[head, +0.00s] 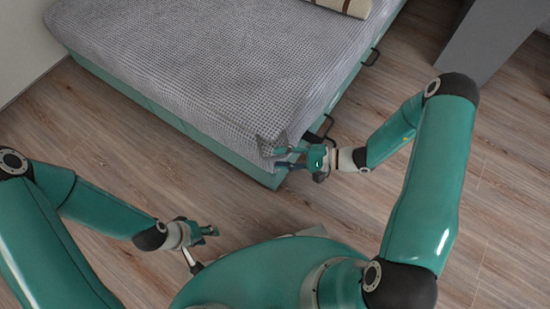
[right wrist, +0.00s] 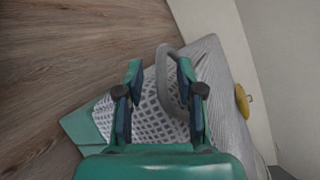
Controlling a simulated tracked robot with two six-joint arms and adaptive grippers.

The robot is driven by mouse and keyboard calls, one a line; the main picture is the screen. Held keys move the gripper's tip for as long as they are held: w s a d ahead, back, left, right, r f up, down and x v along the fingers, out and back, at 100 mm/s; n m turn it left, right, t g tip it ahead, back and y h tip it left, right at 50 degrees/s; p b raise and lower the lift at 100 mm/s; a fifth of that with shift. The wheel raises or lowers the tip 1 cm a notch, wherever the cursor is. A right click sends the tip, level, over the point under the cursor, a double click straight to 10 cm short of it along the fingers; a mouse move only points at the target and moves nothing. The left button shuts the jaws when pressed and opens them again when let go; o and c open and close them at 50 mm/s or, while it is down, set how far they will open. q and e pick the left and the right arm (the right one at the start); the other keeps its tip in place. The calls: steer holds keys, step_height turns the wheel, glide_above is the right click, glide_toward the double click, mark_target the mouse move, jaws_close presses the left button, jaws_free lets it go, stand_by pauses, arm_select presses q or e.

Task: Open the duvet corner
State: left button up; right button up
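A grey waffle-textured duvet (head: 215,65) covers the bed. Its near corner (head: 272,146) shows a small raised grey fold or loop beside my right gripper (head: 284,158). In the right wrist view, my right gripper (right wrist: 158,82) has its fingers spread apart, with a curved grey loop (right wrist: 163,72) between them, closer to the right finger. I see no clear grip on it. Pale checked fabric (right wrist: 145,118) lies below the fingers. My left gripper (head: 207,232) is low over the floor, away from the bed; its fingers are too small to read.
The teal bed frame (head: 130,88) has dark handles (head: 322,130) along its right side. A grey furniture panel (head: 485,40) stands at the upper right. A striped cushion (head: 345,5) lies at the top. A yellow round object (right wrist: 242,101) shows in the wrist view. Wooden floor (head: 110,160) is clear.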

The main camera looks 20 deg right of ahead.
steer(key=shift+x, duration=1)
jaws_close()
